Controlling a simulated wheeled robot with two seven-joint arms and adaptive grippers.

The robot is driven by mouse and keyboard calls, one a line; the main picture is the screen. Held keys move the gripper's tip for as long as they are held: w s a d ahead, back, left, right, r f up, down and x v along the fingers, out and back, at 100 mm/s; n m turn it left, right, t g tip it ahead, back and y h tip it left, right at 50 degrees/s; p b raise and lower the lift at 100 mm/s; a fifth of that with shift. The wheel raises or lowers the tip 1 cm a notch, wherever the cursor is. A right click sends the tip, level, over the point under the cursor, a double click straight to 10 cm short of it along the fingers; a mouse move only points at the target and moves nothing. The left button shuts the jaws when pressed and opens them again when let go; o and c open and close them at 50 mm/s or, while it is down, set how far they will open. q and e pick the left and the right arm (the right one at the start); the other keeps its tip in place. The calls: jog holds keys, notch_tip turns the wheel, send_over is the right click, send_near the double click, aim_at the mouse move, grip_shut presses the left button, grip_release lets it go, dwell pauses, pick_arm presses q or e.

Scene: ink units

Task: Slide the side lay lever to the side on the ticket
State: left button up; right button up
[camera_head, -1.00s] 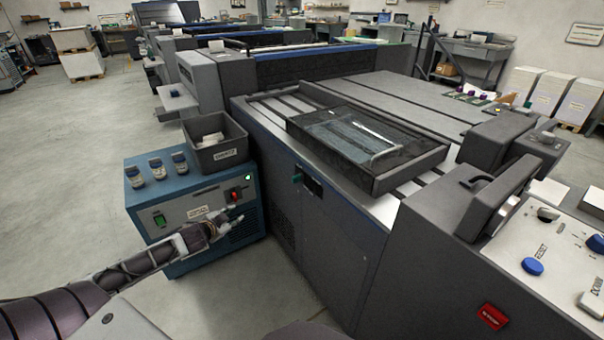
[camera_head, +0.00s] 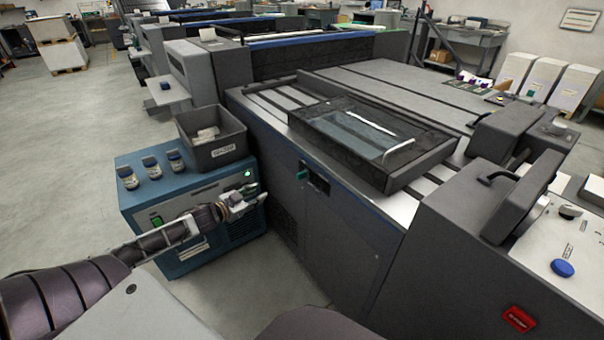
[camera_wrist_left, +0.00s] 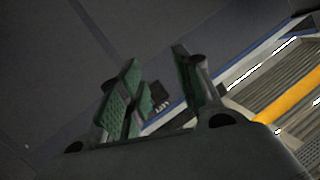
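A small green lever (camera_head: 302,170) sits at a dark slot (camera_head: 317,178) on the front side of the grey press; I take it to be the side lay lever. My left gripper (camera_head: 258,187) is to the left of the lever, in front of the right part of the blue unit, and apart from the lever. In the left wrist view the left gripper (camera_wrist_left: 160,85) has its green-padded fingers spread, with nothing held. A small dark piece with pale marks (camera_wrist_left: 160,97) shows beyond the gap; I cannot tell what it is. My right gripper is not in view.
The blue unit (camera_head: 225,232) stands left of the press, with a grey bin (camera_head: 215,150) and several blue-capped bottles on top. A dark framed tray (camera_head: 345,165) lies on the press. A control panel (camera_head: 575,235) is at right. Open floor lies left.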

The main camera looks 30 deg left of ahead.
pick_arm(q)
jog(key=d+r+t+h, duration=0.1)
jog(key=d+r+h, duration=0.4)
jog(key=d, duration=0.1)
jog(key=shift+r+n+t, duration=0.3)
jog(key=shift+w, duration=0.1)
dwell(0.5)
